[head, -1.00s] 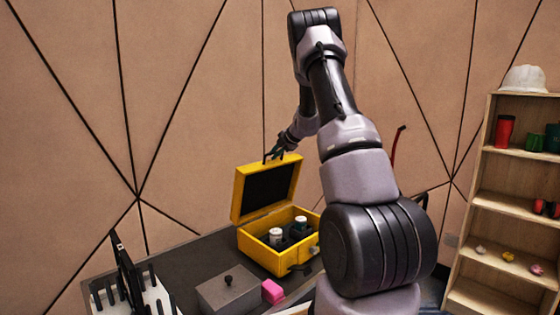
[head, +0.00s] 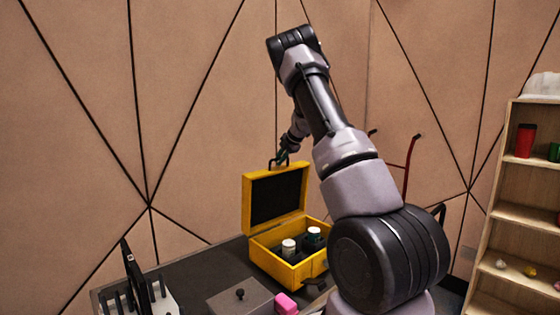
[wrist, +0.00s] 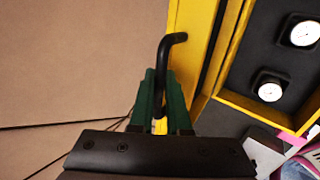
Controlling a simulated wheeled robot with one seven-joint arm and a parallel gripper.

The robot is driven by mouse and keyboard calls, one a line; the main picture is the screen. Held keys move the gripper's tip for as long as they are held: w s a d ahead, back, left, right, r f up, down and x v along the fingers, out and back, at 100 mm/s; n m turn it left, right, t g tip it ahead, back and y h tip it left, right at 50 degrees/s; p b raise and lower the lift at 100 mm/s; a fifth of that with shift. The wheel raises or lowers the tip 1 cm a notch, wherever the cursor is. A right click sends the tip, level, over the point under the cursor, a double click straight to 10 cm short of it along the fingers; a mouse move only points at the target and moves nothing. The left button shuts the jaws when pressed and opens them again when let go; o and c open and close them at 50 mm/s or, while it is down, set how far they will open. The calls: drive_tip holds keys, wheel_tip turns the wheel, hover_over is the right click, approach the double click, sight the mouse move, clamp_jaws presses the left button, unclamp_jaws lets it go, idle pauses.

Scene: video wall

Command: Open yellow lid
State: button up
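The yellow case (head: 290,268) stands on the dark table with its yellow lid (head: 247,205) raised and standing nearly upright at the back. The lid's dark inner lining faces forward. A black handle (wrist: 176,40) is on the lid's outer edge. My gripper (head: 283,157) is at the top edge of the lid, at this handle. In the wrist view, the green fingers (wrist: 162,92) are close together on both sides of the handle's lower arm. The contact itself is partly hidden by the fingers. Two white-topped round items (head: 289,248) sit inside the case.
A rack with dark upright pieces (head: 140,290) is at the left. A wooden shelf (head: 525,215) stands at the right. The patterned wall is behind the lid.

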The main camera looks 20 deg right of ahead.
drive_tip(key=o, duration=0.4)
drive_tip(key=shift+f, duration=0.1)
drive_tip(key=v, duration=1)
drive_tip(key=shift+s+r, duration=0.2)
drive_tip(key=shift+r, duration=0.2)
drive_tip(key=shift+c, duration=0.3)
